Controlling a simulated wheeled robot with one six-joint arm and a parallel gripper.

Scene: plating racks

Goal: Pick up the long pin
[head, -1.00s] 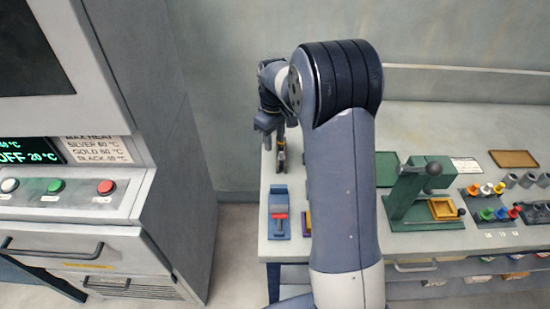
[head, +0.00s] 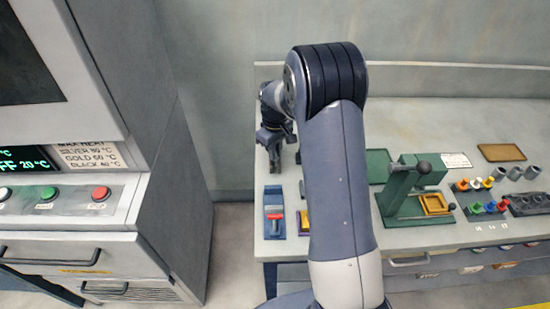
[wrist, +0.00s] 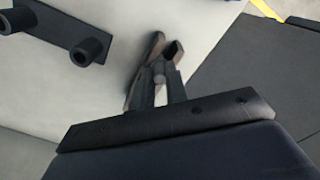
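My gripper (wrist: 158,62) shows in the wrist view, with its fingers close together over the pale bench top. A small grey rounded end (wrist: 158,73) sits between or just in front of the fingers. I cannot tell whether it is the long pin or part of the gripper. In the head view my gripper (head: 270,143) is low over the left end of the bench, partly hidden by my own wrist. I cannot pick out the long pin for sure in either view.
A dark holder with two stubby round posts (wrist: 62,34) lies at the upper left of the wrist view. A blue fixture with a red handle (head: 274,212) stands near the bench's front left. A green press (head: 412,190) and coloured pieces (head: 480,207) are to the right.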

